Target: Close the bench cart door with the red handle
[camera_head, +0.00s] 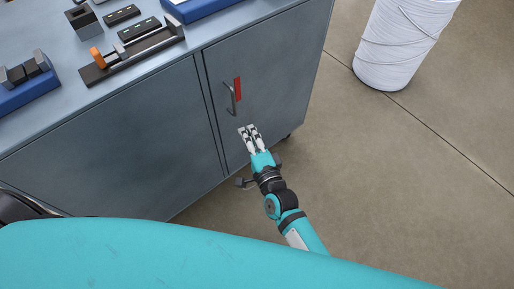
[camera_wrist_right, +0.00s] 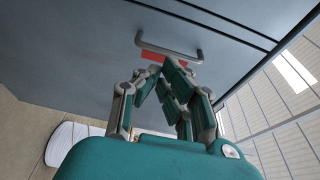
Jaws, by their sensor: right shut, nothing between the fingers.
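The grey bench cart door (camera_head: 275,60) is the right-hand front panel of the cart. It looks flush or nearly flush with the front, and I cannot tell whether it is fully shut. A dark bar handle (camera_head: 230,98) is on it near its left edge, beside a red patch (camera_head: 238,88). In the right wrist view the handle (camera_wrist_right: 168,50) is just beyond the fingertips, with the red patch (camera_wrist_right: 160,57) partly behind them. My right gripper (camera_head: 248,130) is shut and empty, just below the handle, close to the door. My left gripper is not in view.
The cart top (camera_head: 115,73) holds a rail fixture with an orange knob (camera_head: 97,56), dark blocks and blue bins (camera_head: 30,88). A white barrel (camera_head: 400,45) stands at the right on the floor. The concrete floor (camera_head: 400,180) right of my arm is clear.

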